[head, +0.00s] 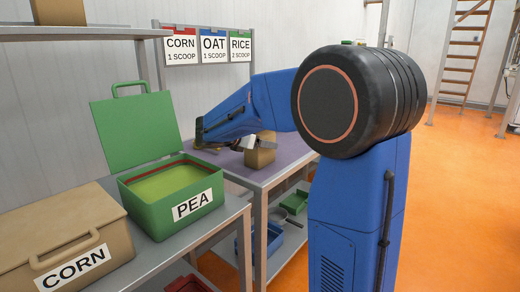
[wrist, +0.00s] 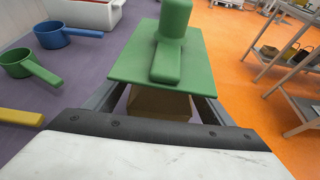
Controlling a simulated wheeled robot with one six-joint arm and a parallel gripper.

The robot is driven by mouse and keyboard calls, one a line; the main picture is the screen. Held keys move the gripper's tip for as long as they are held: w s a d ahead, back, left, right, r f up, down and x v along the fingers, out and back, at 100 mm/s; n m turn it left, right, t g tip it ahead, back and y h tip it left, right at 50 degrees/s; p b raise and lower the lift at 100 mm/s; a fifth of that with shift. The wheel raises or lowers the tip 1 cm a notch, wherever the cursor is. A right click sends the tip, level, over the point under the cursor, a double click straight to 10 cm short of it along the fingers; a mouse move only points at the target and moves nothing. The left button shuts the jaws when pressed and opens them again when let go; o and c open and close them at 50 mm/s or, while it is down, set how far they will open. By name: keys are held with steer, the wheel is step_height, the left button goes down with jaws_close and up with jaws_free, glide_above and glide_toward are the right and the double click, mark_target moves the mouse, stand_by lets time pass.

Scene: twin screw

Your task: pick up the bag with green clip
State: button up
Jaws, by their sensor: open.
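A brown paper bag (wrist: 158,104) stands below and between my fingers in the wrist view, mostly hidden under a flat green clip (wrist: 130,68) with a raised green grip. My gripper (wrist: 158,98) is open, with one dark finger on each side of the bag. It also shows small in the head view (head: 232,146). Whether the fingers touch the bag cannot be told.
A blue scoop (wrist: 55,35), a green scoop (wrist: 25,66) and a yellow handle (wrist: 20,117) lie left of the bag. A white tray (wrist: 85,12) stands beyond. The open green PEA box (head: 150,207) and CORN box (head: 50,225) stand nearer. Orange floor lies right.

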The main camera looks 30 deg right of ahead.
steer(key=shift+c, duration=0.7)
steer(key=c, duration=1.1)
